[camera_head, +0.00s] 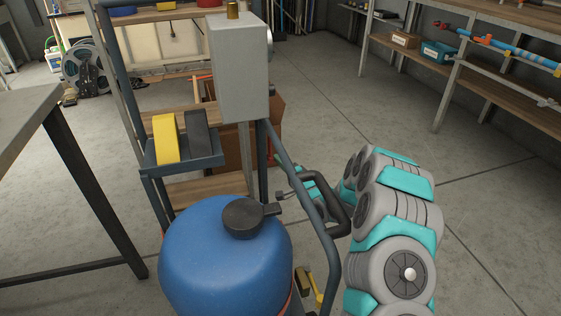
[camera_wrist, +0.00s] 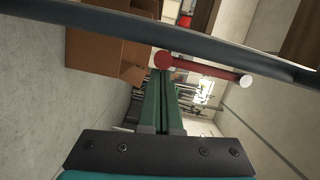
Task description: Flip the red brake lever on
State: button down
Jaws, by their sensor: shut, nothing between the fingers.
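The red brake lever (camera_wrist: 205,68) crosses the upper middle of the wrist view as a red bar, with a round red end at the left and a pale round tip at the right. My gripper (camera_wrist: 161,76) has green fingers pressed together and empty. Their tips point at the lever's red left end and look very near it; I cannot tell whether they touch. In the head view my arm reaches in from the right behind a dark tube, and my fingers are mostly hidden. The lever is not clearly visible there.
A dark tube (camera_wrist: 190,44) runs across the wrist view close to my gripper. In the head view a blue tank (camera_head: 225,265) and a grey box (camera_head: 238,70) stand by the tube frame. A shelf (camera_head: 490,95) stands right; floor between is open.

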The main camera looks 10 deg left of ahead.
dwell(0.3)
jog(key=v, duration=0.7)
jog(key=shift+s+d, duration=0.2)
jog(key=shift+s, duration=0.15)
